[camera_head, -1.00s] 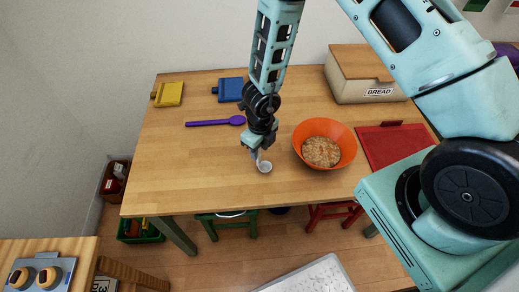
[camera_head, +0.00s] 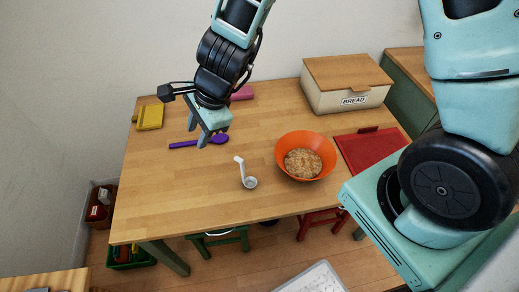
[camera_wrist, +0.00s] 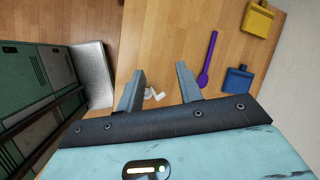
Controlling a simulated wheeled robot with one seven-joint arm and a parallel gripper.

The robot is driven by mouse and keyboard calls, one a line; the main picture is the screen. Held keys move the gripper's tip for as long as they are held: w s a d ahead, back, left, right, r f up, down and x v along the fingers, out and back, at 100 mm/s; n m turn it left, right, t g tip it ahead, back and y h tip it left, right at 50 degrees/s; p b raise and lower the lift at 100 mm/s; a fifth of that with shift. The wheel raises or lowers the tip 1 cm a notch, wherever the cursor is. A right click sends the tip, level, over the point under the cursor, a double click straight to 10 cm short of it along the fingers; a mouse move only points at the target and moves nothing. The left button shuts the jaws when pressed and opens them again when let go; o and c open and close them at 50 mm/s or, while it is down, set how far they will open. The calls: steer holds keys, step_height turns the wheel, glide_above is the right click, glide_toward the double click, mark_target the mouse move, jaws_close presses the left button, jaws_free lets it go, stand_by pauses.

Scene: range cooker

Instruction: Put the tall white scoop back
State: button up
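The white scoop (camera_head: 250,183) stands on the wooden table with its bowl down and its tall handle tilted up and to the left. It also shows between my fingers in the wrist view (camera_wrist: 153,95), farther off and small. My gripper (camera_head: 199,132) is above the table, up and to the left of the scoop, near the purple spoon. It is open and empty, with its two fingers apart (camera_wrist: 159,80). The scoop is clear of it.
An orange bowl (camera_head: 321,142) with tan contents stands right of the scoop. A purple spoon (camera_head: 183,144), yellow board (camera_head: 149,117), red board (camera_head: 372,155) and bread box (camera_head: 345,97) are on the table (camera_head: 180,210). A blue board (camera_wrist: 238,82) shows in the wrist view. The table's front left is clear.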

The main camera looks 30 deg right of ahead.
steer(key=s+a+r+n+g, duration=0.25)
steer(key=s+r+n, duration=0.35)
steer(key=s+n, duration=0.3)
steer(key=s+d+r+n+h, duration=0.1)
steer(key=s+d+r+n, duration=0.1)
steer(key=s+n, duration=0.3)
steer(key=s+d+r+n+h, duration=0.2)
steer(key=s+d+n, duration=0.3)
steer(key=n, duration=0.5)
steer(key=shift+s+d+r, duration=0.3)
steer(key=shift+s+r, duration=0.15)
